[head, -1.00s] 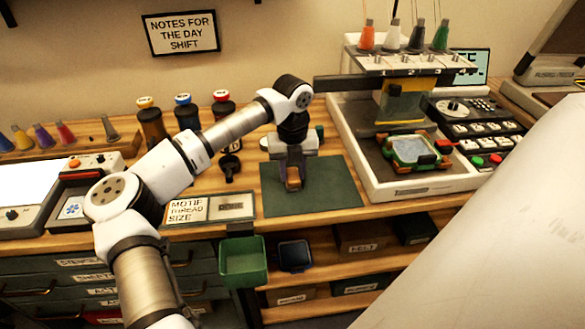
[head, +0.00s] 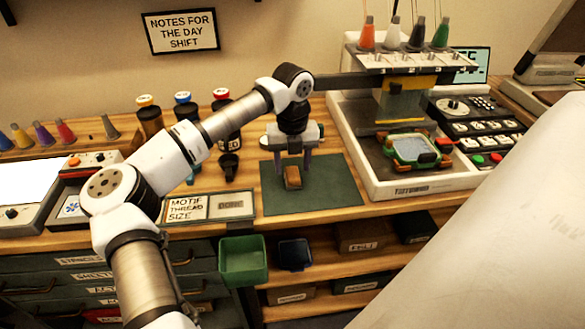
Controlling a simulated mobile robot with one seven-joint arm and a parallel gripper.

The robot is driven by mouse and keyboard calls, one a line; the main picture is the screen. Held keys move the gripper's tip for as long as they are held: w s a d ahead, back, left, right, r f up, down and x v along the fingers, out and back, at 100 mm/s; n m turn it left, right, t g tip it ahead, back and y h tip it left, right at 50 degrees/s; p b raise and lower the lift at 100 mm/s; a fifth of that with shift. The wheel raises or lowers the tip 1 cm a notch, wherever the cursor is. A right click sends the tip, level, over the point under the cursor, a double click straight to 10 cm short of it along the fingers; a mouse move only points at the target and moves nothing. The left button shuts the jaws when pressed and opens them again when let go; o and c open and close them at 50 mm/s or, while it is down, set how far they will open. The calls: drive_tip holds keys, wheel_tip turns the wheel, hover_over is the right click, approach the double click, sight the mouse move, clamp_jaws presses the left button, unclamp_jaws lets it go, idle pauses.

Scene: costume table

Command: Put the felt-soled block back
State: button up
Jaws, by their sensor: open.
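The felt-soled block (head: 292,177), a small brown block, stands on the dark green mat (head: 335,190) near its left part. My gripper (head: 292,163) is above the mat with its fingers spread, one to each side of the block and apart from it. The fingers point down and nothing is held between them. The block's underside is hidden, so its felt sole does not show.
An embroidery machine (head: 410,185) with a hoop stands to the right. Sign plates (head: 187,208) lie left of the mat. Several capped bottles (head: 150,118) stand behind. A green bin (head: 243,262) hangs at the table's front edge. The mat's right side is clear.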

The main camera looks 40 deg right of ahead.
sight(292, 173)
wheel_tip(292, 173, up, 10)
drive_tip(key=shift+b, duration=0.4)
drive_tip(key=shift+r, duration=0.1)
